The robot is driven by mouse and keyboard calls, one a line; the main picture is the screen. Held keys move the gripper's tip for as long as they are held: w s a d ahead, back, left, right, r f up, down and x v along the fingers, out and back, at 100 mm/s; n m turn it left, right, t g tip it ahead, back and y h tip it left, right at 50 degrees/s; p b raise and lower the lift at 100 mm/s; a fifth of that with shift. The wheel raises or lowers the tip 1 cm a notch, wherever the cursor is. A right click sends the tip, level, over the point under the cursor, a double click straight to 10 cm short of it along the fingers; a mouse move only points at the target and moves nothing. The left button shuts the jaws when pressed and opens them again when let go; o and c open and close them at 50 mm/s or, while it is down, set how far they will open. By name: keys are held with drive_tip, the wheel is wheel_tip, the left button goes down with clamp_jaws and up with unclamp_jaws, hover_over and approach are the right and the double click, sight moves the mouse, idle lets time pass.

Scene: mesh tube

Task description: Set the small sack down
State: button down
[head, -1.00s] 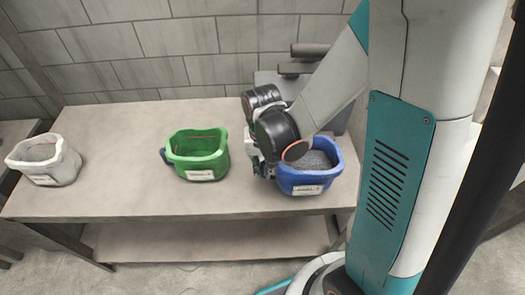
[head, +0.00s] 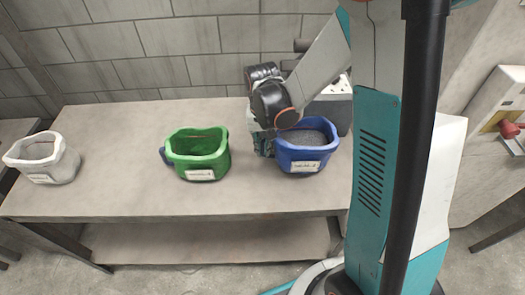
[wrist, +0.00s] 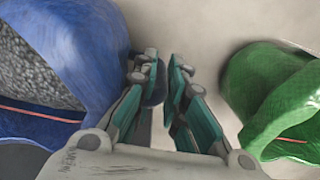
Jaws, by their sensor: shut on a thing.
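The blue sack (head: 305,150) is an open tub-like bag with dark grey granules inside and a white label on its front. It is upright over the right part of the table. My gripper (head: 265,145) points down at its left side. In the wrist view, the blue sack (wrist: 65,65) fills the left, and my gripper's fingertips (wrist: 160,70) are closed around a dark blue grip at its side. My arm hides part of the sack's back left. I cannot tell whether its base touches the table.
A green sack (head: 197,155) stands on the table (head: 110,125) left of my gripper, and a white sack (head: 42,160) stands at the far left. A grey unit (head: 335,108) is behind the blue sack. Bare tabletop lies between the sacks.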

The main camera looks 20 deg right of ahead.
drive_tip(key=shift+f+b, duration=0.4)
drive_tip(key=shift+f, duration=0.8)
drive_tip(key=c, duration=1.6)
unclamp_jaws()
drive_tip(key=shift+c, duration=0.2)
drive_tip(key=shift+r+p, duration=1.35)
drive_tip(key=shift+r, duration=2.5)
